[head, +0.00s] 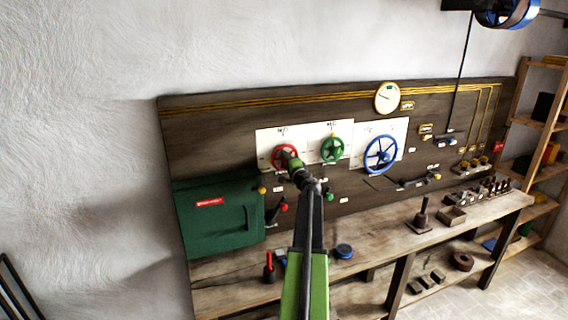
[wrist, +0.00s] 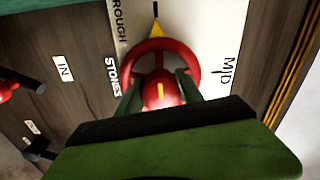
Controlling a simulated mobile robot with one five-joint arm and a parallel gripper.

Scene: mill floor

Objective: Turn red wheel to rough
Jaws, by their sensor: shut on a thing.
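The red wheel (wrist: 193,60) is mounted on a white plate (wrist: 215,30) on the wall board. In the head view, the red wheel (head: 276,154) is left of the green wheel. My gripper (wrist: 160,88) has one dark green finger on each side of the wheel's red hub and is shut on it. A yellow stripe shows on the hub. A yellow pointer (wrist: 157,29) lies at the rim, by a black tick. The ROUGH label (wrist: 118,20) is left of it and the MID label (wrist: 228,72) is to the right. My gripper (head: 297,167) partly hides the wheel in the head view.
A green wheel (head: 332,149) and a larger blue wheel (head: 366,155) are to the right. A green box (head: 215,225) is at lower left. Small levers with red (head: 284,207) and green knobs are below. The workbench (head: 380,236) holds a stamp-like tool and metal parts.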

